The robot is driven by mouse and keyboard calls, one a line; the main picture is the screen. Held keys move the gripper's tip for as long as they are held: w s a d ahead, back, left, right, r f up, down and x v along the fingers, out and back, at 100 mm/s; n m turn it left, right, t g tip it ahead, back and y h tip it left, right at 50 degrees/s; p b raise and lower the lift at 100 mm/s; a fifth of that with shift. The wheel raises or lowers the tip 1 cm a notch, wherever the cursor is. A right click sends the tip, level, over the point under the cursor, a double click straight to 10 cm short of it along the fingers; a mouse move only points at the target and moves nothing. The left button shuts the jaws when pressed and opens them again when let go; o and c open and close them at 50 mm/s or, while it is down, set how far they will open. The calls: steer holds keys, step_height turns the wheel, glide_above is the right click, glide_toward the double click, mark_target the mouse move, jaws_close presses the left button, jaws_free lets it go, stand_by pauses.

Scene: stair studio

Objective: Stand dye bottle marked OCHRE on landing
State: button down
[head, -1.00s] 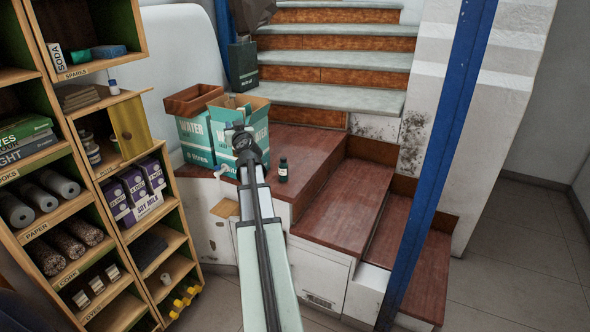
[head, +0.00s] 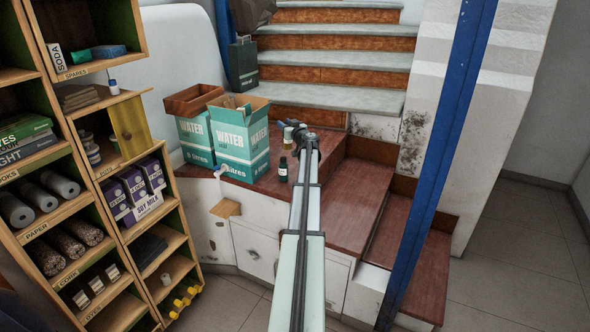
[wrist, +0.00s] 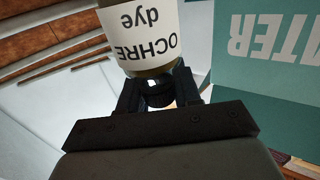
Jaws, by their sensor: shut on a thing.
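The dye bottle marked OCHRE (wrist: 143,32) has a white label with dark print. Its label is upside down in the wrist view, as is the print on the carton beside it. My gripper (wrist: 158,92) is shut on its narrow neck end. In the head view the bottle (head: 288,137) shows small and pale beside my gripper (head: 297,131), over the back of the red-brown wooden landing (head: 264,184). Whether its base touches the landing cannot be told.
A dark bottle with a white label (head: 283,170) stands on the landing, nearer the front. Teal WATER cartons (head: 240,150) stand to the left. Stone-topped stairs (head: 330,92) rise behind. A blue post (head: 440,170) and a shelf unit (head: 100,190) flank the space.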

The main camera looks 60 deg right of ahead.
steer(key=s+d+f, duration=0.1)
steer(key=d+f, duration=0.2)
steer(key=f, duration=0.8)
steer(key=shift+s+d+f+m+h, duration=0.2)
steer(key=shift+s+d+m+h, duration=0.1)
steer(key=shift+s+d+h, duration=0.1)
steer(key=c, duration=0.8)
jaws_free()
steer(key=shift+f, duration=0.1)
steer(key=shift+v, duration=5.95)
